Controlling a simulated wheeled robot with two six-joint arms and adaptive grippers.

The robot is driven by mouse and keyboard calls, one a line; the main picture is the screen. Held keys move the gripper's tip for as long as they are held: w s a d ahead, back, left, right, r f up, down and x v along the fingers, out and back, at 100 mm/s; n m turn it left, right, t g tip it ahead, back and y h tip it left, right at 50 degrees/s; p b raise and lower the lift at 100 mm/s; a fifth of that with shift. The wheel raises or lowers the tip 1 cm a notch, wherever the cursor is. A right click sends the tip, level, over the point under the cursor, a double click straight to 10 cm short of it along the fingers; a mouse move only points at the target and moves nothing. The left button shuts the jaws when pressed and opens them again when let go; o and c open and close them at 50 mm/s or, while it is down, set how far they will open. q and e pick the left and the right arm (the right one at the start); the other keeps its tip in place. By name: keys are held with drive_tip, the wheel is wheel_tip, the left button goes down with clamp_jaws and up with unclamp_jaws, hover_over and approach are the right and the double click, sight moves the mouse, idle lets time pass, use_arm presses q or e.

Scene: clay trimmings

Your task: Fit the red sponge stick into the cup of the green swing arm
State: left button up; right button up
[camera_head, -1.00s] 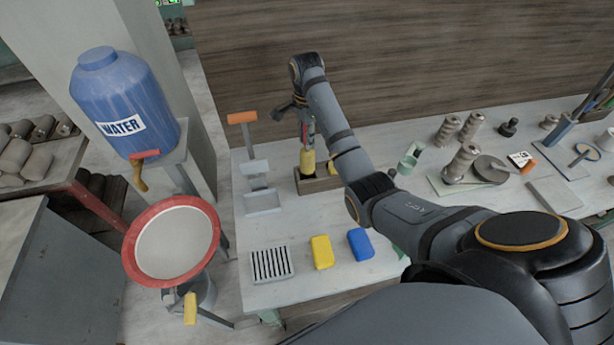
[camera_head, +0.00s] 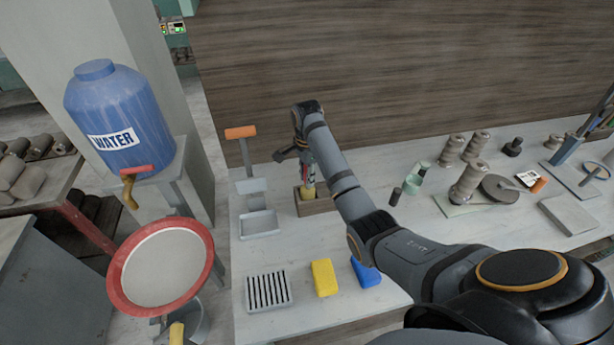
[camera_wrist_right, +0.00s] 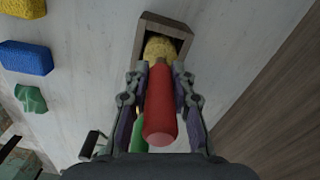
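The red sponge stick has a red handle (camera_wrist_right: 160,105) and a yellow sponge head (camera_wrist_right: 160,48). It stands with its head in the open wooden box (camera_wrist_right: 179,30), which is also in the head view (camera_head: 318,207). My right gripper (camera_head: 308,172) reaches down over the box. In the wrist view its fingers (camera_wrist_right: 160,75) lie close on both sides of the red handle and look shut on it. The green swing arm's cup (camera_head: 415,178) stands to the right of the box; part of it shows behind the handle in the wrist view (camera_wrist_right: 140,146). My left gripper is out of view.
A dark cylinder (camera_head: 396,196) stands beside the green cup. A yellow block (camera_head: 323,277), a blue block (camera_head: 366,273) and a slotted tray (camera_head: 268,291) lie near the front edge. Clay pieces (camera_head: 468,182) stand farther right. The wall closes off the back.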

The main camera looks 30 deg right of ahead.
drive_tip(key=o, duration=0.4)
